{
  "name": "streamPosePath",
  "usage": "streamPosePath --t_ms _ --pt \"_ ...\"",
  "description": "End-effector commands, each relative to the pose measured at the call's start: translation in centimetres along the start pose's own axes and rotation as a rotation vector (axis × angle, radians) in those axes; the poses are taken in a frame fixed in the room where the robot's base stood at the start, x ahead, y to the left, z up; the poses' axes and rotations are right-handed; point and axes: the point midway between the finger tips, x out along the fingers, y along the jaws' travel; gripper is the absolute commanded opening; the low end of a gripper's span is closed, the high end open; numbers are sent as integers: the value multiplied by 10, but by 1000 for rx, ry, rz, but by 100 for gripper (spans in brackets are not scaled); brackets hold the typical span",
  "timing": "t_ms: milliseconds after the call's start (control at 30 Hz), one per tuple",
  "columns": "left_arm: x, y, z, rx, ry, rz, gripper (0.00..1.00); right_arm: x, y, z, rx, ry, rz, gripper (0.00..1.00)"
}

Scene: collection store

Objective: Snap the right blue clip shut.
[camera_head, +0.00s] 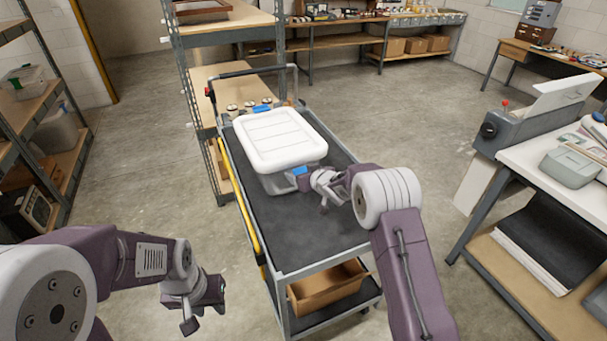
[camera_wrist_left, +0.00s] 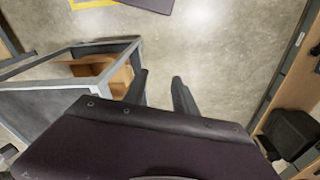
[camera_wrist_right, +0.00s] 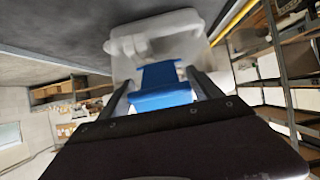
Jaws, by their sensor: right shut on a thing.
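A clear plastic box with a white lid (camera_head: 280,139) sits on the dark top of the cart. The right blue clip (camera_head: 300,171) is on the box's near end. My right gripper (camera_head: 304,181) is at this clip. In the right wrist view the blue clip (camera_wrist_right: 162,86) lies between my two fingers, which are shut on it. I cannot tell whether the clip is latched. Another blue piece (camera_head: 262,108) shows at the far end of the box. My left gripper (camera_head: 208,296) is open and empty, left of the cart; its parted fingers show in the left wrist view (camera_wrist_left: 161,92).
The cart (camera_head: 312,240) has clear dark surface in front of the box and a cardboard box (camera_head: 327,286) below. Small round items (camera_head: 240,108) stand behind the box. A shelf unit is left of the cart, a table (camera_head: 560,190) to the right.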

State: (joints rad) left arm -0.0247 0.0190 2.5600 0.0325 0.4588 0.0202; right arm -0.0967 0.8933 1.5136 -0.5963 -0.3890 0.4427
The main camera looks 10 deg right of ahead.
Motion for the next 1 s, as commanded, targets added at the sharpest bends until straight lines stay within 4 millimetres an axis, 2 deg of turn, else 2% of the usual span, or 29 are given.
streamPosePath --t_ms 400,433,533,567,667,767,800,867,900,967,1000 --pt "0 0 0 0 0 0 33 0 0 -4 -1 8 -1 1" --pt "0 0 0 0 0 0 28 0 0 -4 -1 8 -1 1" --pt "2 4 1 -56 -25 15 0 0 0 -3 -1 8 -1 1" --pt "4 8 2 -103 -47 28 0 0 0 -3 -1 8 -1 1" --pt "14 34 6 -388 -180 101 0 0 0 -3 -1 8 -1 1" --pt "23 82 3 -804 -398 204 0 0 0 -3 -1 7 -1 1" --pt "25 104 -3 -975 -497 246 0 0 0 -3 -1 7 -1 1" --pt "26 138 -18 -1222 -653 308 0 0 0 -3 -1 7 -1 1" --pt "25 160 -32 -1379 -764 349 0 0 0 -3 -1 7 -1 1" --pt "23 189 -57 -1602 -940 410 0 0 0 -3 -1 8 -1 1" --pt "22 205 -78 -1742 -1064 453 0 0 0 -3 -1 8 -1 1"
